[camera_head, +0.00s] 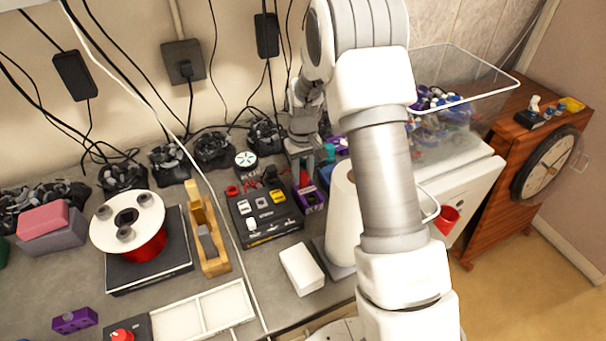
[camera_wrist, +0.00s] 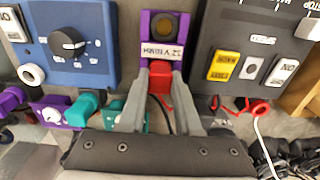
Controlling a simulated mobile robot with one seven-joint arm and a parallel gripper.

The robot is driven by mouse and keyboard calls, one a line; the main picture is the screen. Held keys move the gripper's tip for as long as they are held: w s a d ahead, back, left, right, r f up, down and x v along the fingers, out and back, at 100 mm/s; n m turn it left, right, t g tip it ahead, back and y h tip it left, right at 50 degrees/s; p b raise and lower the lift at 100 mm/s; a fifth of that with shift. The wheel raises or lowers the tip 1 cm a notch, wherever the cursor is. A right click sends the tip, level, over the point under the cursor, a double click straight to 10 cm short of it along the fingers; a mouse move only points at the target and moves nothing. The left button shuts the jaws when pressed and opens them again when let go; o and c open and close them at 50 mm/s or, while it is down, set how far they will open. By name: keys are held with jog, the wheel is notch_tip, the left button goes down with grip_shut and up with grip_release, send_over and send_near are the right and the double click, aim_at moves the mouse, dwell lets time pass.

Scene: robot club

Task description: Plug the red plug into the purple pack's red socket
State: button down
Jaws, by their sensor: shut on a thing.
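My gripper (camera_wrist: 161,92) is shut on the red plug (camera_wrist: 160,72), with one grey finger on each side of it. The purple pack (camera_wrist: 146,27) lies straight ahead of the fingers in the wrist view, with a white label and a dark round part. The plug is at the near end of the pack, close against it or touching. The red socket is hidden behind the plug, so I cannot tell how deep the plug sits. In the head view, my gripper (camera_head: 303,157) points down over the red plug (camera_head: 304,179) at the back end of the purple pack (camera_head: 311,201).
A black switch panel (camera_head: 266,225) stands close beside the pack. A blue box with a dial (camera_wrist: 90,18) is on its other side. Purple parts with teal plugs (camera_wrist: 84,107) and a red ring (camera_wrist: 258,107) lie nearby. Black cables hang along the wall.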

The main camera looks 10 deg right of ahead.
jog(key=c, duration=0.5)
grip_release()
jog(key=shift+f, duration=0.1)
notch_tip(320, 180, up, 18)
jog(key=f, duration=0.1)
jog(key=s+r+m+t, duration=0.1)
jog(key=s+r+t, duration=0.2)
jog(key=s+r, duration=0.85)
jog(key=s+t, duration=0.1)
jog(key=s, duration=0.4)
jog(key=s+f, duration=0.1)
jog(key=s, duration=0.5)
jog(key=s+f+m+t, duration=0.1)
jog(key=s, duration=0.5)
jog(key=shift+f+t, duration=0.1)
jog(key=shift+t, duration=0.2)
